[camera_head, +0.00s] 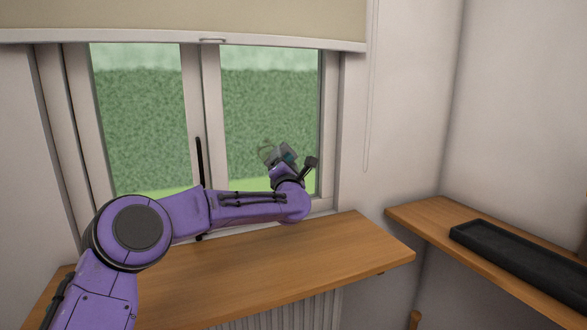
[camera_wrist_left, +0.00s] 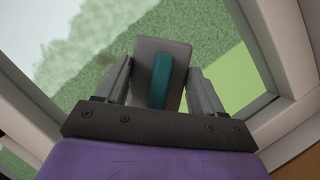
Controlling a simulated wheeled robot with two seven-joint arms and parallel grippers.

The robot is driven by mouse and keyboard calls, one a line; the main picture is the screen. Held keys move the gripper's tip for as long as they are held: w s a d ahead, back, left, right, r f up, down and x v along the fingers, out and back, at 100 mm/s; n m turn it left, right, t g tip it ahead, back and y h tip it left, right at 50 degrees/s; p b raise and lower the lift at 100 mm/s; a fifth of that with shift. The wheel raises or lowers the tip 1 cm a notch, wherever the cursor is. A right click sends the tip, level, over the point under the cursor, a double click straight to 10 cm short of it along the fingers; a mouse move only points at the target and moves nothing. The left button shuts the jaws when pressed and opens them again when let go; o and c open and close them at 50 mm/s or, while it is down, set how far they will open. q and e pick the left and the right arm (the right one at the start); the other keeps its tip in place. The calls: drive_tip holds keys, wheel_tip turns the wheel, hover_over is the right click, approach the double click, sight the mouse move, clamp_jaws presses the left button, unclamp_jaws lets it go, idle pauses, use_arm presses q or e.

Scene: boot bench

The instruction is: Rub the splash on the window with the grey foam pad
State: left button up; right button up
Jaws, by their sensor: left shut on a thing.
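The grey foam pad (camera_head: 270,156) with a teal grip is held up at the right window pane. In the left wrist view the pad (camera_wrist_left: 148,52) is a grey rectangle with its teal grip (camera_wrist_left: 160,80) between the fingers. My left gripper (camera_head: 285,158) is shut on the teal grip. The pad faces the glass; I cannot tell whether it touches. The splash (camera_head: 267,144) is a faint brownish smudge on the right pane, just above the pad and partly hidden by it. A brownish blur (camera_wrist_left: 104,58) shows left of the pad in the wrist view. My right gripper is out of view.
The window frame's middle post (camera_head: 209,110) with a black handle (camera_head: 199,160) stands left of the pad. A wooden sill (camera_head: 250,265) runs below and looks clear. A blind (camera_head: 200,18) hangs above. A black tray (camera_head: 520,260) lies on the right shelf (camera_head: 425,215).

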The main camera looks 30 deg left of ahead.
use_arm(q)
drive_tip(key=shift+s+a+b, duration=2.15)
drive_tip(key=shift+s+a, duration=0.15)
drive_tip(key=shift+s, duration=0.3)
drive_tip(key=shift+s+a, duration=0.2)
drive_tip(key=shift+r+p, duration=0.7)
drive_tip(key=shift+r, duration=0.45)
drive_tip(key=shift+w+d+f+p, duration=0.1)
drive_tip(key=shift+w+d+p, duration=0.55)
drive_tip(key=shift+w+d, duration=0.7)
drive_tip(key=shift+w+d+p, duration=0.6)
drive_tip(key=shift+w+d, duration=0.5)
drive_tip(key=shift+w, duration=0.35)
drive_tip(key=shift+w+d+p, duration=0.2)
drive_tip(key=shift+p, duration=0.1)
drive_tip(key=shift+w+d+p, duration=0.8)
drive_tip(key=shift+w+d, duration=0.15)
drive_tip(key=shift+w, duration=0.25)
drive_tip(key=shift+w+d+r+p, duration=0.2)
drive_tip(key=shift+r+p, duration=0.05)
drive_tip(key=shift+p, duration=0.15)
drive_tip(key=shift+w+d+f+p, duration=0.2)
drive_tip(key=shift+w+d+p, duration=0.75)
drive_tip(key=shift+w, duration=0.2)
